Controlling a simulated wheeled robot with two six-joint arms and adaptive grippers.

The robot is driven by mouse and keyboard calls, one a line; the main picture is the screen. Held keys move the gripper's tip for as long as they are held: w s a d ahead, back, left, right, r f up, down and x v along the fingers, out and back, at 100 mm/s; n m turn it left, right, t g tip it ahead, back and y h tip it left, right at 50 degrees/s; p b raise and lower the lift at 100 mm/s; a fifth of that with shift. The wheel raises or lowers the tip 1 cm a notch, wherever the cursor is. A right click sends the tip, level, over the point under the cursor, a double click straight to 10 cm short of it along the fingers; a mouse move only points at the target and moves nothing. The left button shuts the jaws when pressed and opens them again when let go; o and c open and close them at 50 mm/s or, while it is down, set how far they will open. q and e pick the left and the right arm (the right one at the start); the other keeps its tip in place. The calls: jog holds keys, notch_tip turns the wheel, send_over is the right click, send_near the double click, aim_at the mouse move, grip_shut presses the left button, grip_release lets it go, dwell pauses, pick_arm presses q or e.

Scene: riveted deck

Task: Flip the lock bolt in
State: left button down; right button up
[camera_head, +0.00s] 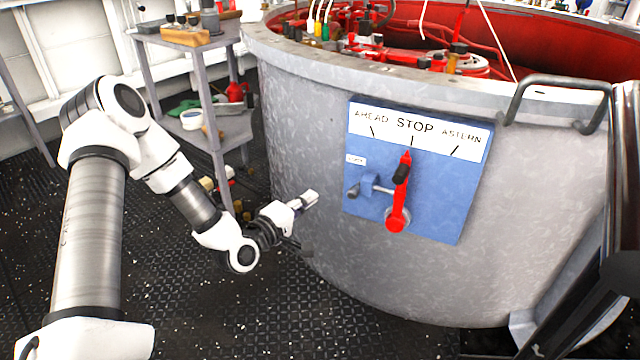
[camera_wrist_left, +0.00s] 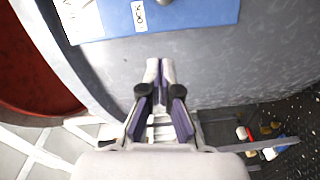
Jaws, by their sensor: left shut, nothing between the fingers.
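The lock bolt (camera_head: 368,185) is a small grey metal piece with a round knob, on a blue panel (camera_head: 450,205) fixed to the curved grey wall. It sits left of the red lever (camera_head: 398,195), which points up at STOP. A small white label (camera_head: 355,159) is just above the bolt. My left gripper (camera_head: 311,197) is shut and empty, left of the panel and apart from it. In the left wrist view the left gripper (camera_wrist_left: 159,66) points at the grey wall, with the panel's edge (camera_wrist_left: 185,18) and the label (camera_wrist_left: 139,16) beyond. My right gripper is not in view.
A grey handrail (camera_head: 560,82) is fixed at the upper right of the round grey housing (camera_head: 300,95). A grey shelf stand (camera_head: 215,125) with tools and containers stands behind my left arm. The dark deck in front is clear.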

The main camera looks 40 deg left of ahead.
pick_arm(q)
jog(key=s, duration=0.2)
jog(key=s+p, duration=0.1)
jog(key=shift+s+a, duration=0.2)
jog(key=shift+s, duration=0.2)
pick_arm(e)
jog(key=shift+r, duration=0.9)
pick_arm(q)
jog(key=shift+f, duration=0.1)
jog(key=s+d+f+m+g+h, duration=0.2)
jog(key=s+d+f+m+g, duration=0.15)
jog(key=d+f, duration=0.4)
jog(key=s+d+f+m+g+h, duration=0.1)
jog(key=s+d+f+m+g, duration=0.3)
jog(key=d+f, duration=0.4)
jog(key=s+f+m+g+y, duration=0.25)
jog(key=s+f+g, duration=0.25)
jog(key=s, duration=0.4)
jog(key=s+f+m+g+y, duration=0.1)
jog(key=s+f+m+g, duration=0.35)
jog(key=s, duration=0.45)
notch_tip(320, 180, up, 31)
jog(key=p, duration=3.2)
jog(key=shift+s+a+m+g, duration=0.3)
jog(key=shift+s+a+m, duration=0.05)
jog(key=shift+s+a, duration=0.1)
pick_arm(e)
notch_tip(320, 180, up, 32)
